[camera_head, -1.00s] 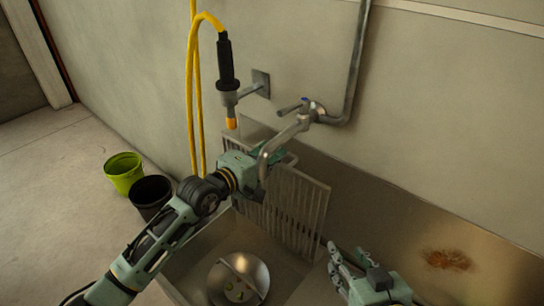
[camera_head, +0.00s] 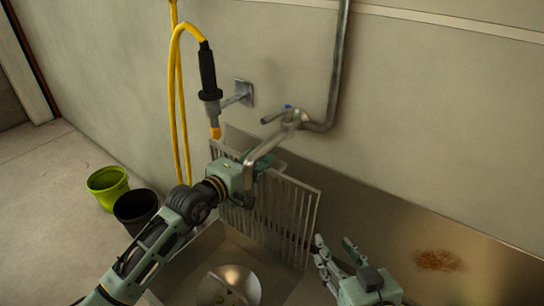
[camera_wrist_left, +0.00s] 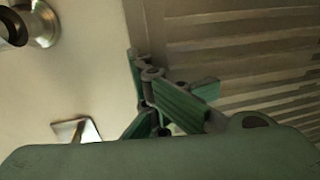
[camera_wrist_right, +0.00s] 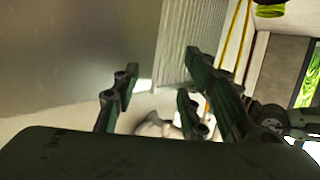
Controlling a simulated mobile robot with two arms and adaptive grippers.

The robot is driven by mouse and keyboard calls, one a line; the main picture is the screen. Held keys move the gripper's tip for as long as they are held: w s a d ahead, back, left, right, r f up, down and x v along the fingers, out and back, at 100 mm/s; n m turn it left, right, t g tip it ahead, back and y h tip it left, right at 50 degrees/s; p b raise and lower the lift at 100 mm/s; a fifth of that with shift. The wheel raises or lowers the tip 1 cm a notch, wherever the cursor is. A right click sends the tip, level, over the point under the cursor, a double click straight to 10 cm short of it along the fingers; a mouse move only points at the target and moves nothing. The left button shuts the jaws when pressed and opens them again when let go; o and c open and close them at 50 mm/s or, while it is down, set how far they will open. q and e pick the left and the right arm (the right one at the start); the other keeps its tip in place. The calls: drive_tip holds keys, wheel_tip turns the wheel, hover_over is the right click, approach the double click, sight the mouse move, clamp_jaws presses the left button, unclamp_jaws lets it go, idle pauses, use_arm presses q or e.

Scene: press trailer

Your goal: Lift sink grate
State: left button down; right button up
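The sink grate (camera_head: 295,215) is a slatted metal panel standing steeply tilted in the sink (camera_head: 190,262), near its back wall. My left gripper (camera_head: 264,172) is at the grate's upper edge, partly hidden behind the tap spout. In the left wrist view its fingers (camera_wrist_left: 165,105) are close together at the edge of the grate (camera_wrist_left: 245,50) and appear shut on it, though the contact is partly hidden. My right gripper (camera_head: 335,248) is open and empty, to the right of the grate and apart from it. Its spread fingers show in the right wrist view (camera_wrist_right: 160,95).
The tap (camera_head: 290,122) and its spout stand close over my left gripper. A sprayer (camera_head: 208,75) on a yellow hose hangs to the left. A round metal bowl (camera_head: 240,278) lies in the sink. Green (camera_head: 108,185) and black (camera_head: 137,208) buckets stand on the floor at left.

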sight(273, 151)
use_arm(q)
drive_tip(key=shift+f+b+x, duration=0.15)
drive_tip(key=shift+b+x, duration=0.5)
drive_tip(key=shift+x, duration=0.25)
drive_tip(key=shift+f+b+x, duration=0.2)
drive_tip(key=shift+b+x, duration=0.45)
drive_tip(key=shift+x, duration=0.25)
drive_tip(key=shift+s+d, duration=0.1)
drive_tip(key=shift+d, duration=0.05)
drive_tip(key=shift+r+b, duration=0.25)
drive_tip(key=shift+b, duration=0.2)
drive_tip(key=shift+w+r, duration=0.25)
drive_tip(key=shift+r, duration=0.35)
use_arm(e)
drive_tip(key=s+a+r+t+y, duration=0.1)
drive_tip(key=s+r+t+y, duration=0.1)
drive_tip(key=r+t, duration=0.3)
drive_tip(key=s+a+r+t+y, duration=0.1)
drive_tip(key=r+t, duration=0.4)
drive_tip(key=r, duration=0.8)
drive_tip(key=shift+s+a+r+n+y, duration=0.35)
drive_tip(key=shift+n+y, duration=0.05)
drive_tip(key=shift+y, duration=0.2)
use_arm(q)
drive_tip(key=shift+w+r, duration=0.1)
drive_tip(key=shift+r, duration=0.15)
use_arm(e)
drive_tip(key=shift+w+f, duration=0.1)
drive_tip(key=shift+f, duration=0.05)
